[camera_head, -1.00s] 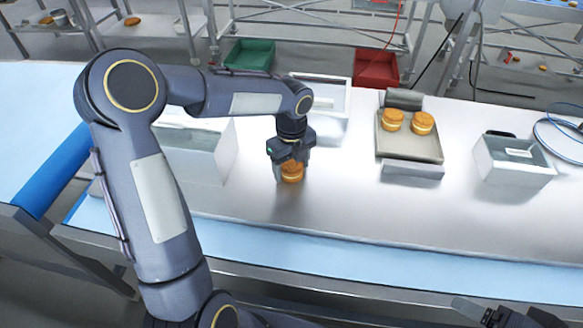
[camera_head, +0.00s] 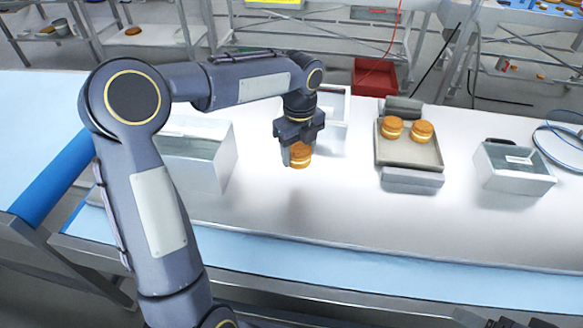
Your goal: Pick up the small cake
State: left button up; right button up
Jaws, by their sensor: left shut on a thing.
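A small cake (camera_head: 300,154), round and golden brown with a pale filling band, hangs in my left gripper (camera_head: 297,150). The gripper points down and is shut on the cake. The cake appears a little above the white table (camera_head: 330,215), with a soft shadow below it. The fingers hide part of its left side. Only a dark bit of my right gripper (camera_head: 500,320) shows at the bottom right edge, and its fingers cannot be made out.
A grey tray (camera_head: 421,157) with two similar cakes (camera_head: 408,129) stands to the right on a scale-like base. A clear bin (camera_head: 513,170) is farther right. Another clear bin (camera_head: 190,155) stands left, and one (camera_head: 333,108) behind the gripper. The front table middle is clear.

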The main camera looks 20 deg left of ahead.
pick_arm(q)
jog(key=w+r, duration=0.1)
jog(key=w+d+r, duration=0.1)
jog(key=r, duration=0.1)
jog(key=shift+w, duration=0.4)
jog(key=w+d+r, duration=0.2)
jog(key=w+r, duration=0.1)
jog(key=w, duration=0.4)
jog(key=shift+w+d+r+p, duration=0.3)
jog(key=shift+w+d, duration=0.05)
jog(key=shift+w, duration=0.05)
